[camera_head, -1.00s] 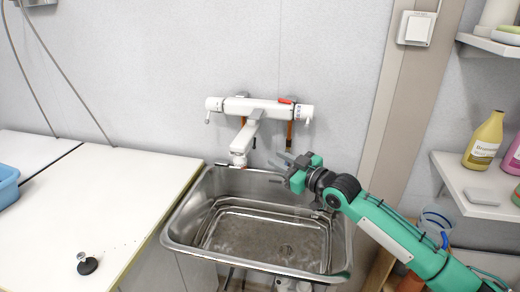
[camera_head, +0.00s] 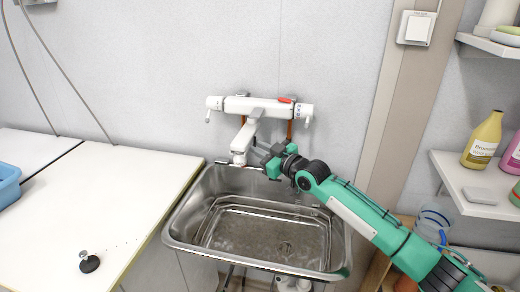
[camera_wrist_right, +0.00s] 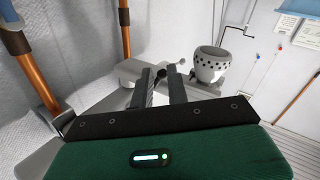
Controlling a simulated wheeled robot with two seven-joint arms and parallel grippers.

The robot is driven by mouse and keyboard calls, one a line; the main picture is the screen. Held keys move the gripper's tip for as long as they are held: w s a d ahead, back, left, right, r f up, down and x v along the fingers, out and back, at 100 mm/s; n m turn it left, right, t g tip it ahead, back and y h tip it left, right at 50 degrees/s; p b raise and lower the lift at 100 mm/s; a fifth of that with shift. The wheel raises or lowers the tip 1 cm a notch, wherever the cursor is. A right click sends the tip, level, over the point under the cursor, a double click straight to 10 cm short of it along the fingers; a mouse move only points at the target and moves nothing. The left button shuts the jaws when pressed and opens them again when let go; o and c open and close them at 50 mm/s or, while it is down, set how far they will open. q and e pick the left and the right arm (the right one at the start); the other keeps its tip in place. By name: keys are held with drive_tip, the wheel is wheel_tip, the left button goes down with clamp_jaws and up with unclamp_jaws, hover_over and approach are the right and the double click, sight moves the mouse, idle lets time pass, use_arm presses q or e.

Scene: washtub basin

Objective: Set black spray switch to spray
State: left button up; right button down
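The white spout and spray head (camera_head: 239,158) hang from the wall tap (camera_head: 255,107) over the sink's back rim. In the right wrist view, the spray head (camera_wrist_right: 211,66) is a pale cup with a band of dark holes, right of my fingertips. A small dark knob on a thin stem (camera_wrist_right: 183,62), which may be the black spray switch, sticks out between fingertips and spray head. My right gripper (camera_head: 264,158) is just right of the spray head. Its two dark fingers (camera_wrist_right: 165,72) are apart with nothing clearly between them. My left gripper is out of view.
A steel sink (camera_head: 180,226) lies below the spout. Copper pipes (camera_wrist_right: 38,75) run up the wall close to my right gripper. A white counter (camera_head: 80,215) holds a black plug (camera_head: 89,264). A shelf with bottles (camera_head: 483,139) is at the right.

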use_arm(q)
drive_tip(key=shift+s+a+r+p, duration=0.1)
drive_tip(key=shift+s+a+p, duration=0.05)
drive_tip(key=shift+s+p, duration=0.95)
use_arm(e)
drive_tip(key=shift+s+a+r+m, duration=0.1)
drive_tip(key=shift+s+r+m, duration=0.05)
drive_tip(key=shift+m, duration=0.45)
drive_tip(key=c, duration=1.7)
unclamp_jaws()
